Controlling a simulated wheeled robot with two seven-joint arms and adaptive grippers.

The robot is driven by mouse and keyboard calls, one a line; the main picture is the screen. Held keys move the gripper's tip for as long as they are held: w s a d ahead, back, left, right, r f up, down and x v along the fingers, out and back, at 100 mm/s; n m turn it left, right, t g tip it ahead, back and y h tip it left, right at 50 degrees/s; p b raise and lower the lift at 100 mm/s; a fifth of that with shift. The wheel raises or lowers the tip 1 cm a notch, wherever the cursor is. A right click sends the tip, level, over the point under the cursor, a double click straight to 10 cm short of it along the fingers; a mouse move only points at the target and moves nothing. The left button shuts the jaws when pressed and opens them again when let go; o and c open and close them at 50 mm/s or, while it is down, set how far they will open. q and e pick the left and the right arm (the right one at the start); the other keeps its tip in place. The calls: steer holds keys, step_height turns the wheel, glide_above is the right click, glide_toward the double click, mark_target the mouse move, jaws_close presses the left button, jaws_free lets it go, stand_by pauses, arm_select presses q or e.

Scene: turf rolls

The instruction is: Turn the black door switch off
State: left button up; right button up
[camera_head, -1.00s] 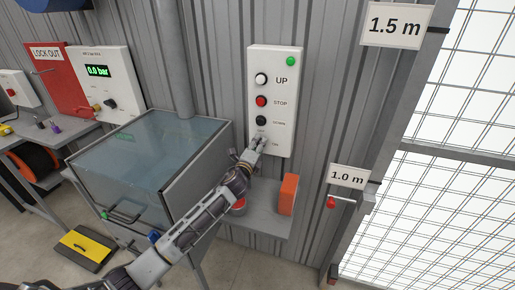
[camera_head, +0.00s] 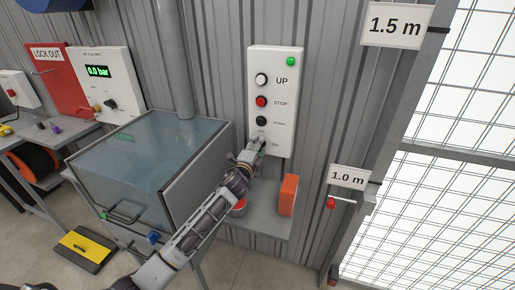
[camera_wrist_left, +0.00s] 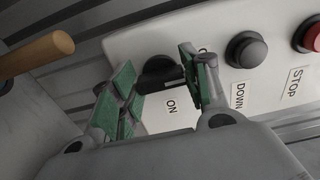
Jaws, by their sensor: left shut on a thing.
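The black door switch (camera_wrist_left: 160,72) is a rotary knob at the low end of the white control panel (camera_head: 288,75). In the left wrist view it sits between the green-padded fingers of my left gripper (camera_wrist_left: 155,88), which is shut on it. An ON label (camera_wrist_left: 171,106) shows beside the knob; another label is mostly hidden by a finger. In the head view my left gripper (camera_head: 254,148) reaches the panel's bottom and covers the switch. My right gripper is not in view.
Above the switch are a black DOWN button (camera_head: 261,121), a red STOP button (camera_head: 261,101) and a white UP button (camera_head: 261,79). A green lamp (camera_head: 291,62) is at the top. A shelf below holds an orange block (camera_head: 288,195). A glass-topped cabinet (camera_head: 150,160) stands left.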

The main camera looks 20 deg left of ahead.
arm_select(q)
steer(key=o, duration=1)
steer(key=shift+s+a, duration=0.15)
steer(key=shift+s, duration=2.9)
steer(key=shift+s+a, duration=0.1)
steer(key=shift+s, duration=2.9)
steer(key=shift+f, duration=0.15)
